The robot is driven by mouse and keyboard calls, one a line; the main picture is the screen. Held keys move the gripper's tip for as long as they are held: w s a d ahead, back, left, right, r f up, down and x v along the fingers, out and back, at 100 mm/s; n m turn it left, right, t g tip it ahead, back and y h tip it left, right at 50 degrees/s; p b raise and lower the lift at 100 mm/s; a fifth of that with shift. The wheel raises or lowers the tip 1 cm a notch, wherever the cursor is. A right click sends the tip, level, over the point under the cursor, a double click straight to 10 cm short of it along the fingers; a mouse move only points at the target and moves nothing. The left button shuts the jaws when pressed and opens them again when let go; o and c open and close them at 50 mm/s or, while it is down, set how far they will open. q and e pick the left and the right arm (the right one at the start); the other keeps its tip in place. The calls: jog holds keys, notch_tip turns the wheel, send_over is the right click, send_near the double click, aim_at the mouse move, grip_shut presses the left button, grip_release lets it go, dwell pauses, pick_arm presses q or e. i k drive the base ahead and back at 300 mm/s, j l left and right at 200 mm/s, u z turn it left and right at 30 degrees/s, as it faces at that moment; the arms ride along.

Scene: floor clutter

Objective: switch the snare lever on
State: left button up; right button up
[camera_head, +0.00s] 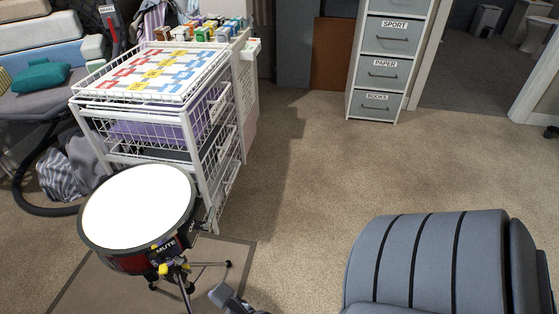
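A snare drum (135,208) with a white head, dark rim and red shell stands at lower left on a stand (182,279) with spread legs. A black part labelled MUTE (166,246) is on the shell's near right side. Yellow knobs (164,270) show just below it. I cannot make out the lever's shape or which way it is set. A grey gripper (226,293), apparently my right, enters from the bottom edge, apart from the drum and right of the stand. Its fingers are too small and cut off to judge. My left gripper is out of view.
A white wire-basket cart (207,150) stands close behind the drum. A grey-blue padded seat (425,262) fills the lower right. A labelled drawer cabinet (376,94) stands at the back. A dark hose (20,195) curves at left. The middle carpet is clear.

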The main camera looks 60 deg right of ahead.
aim_at(201, 226)
jog(key=z, duration=1.15)
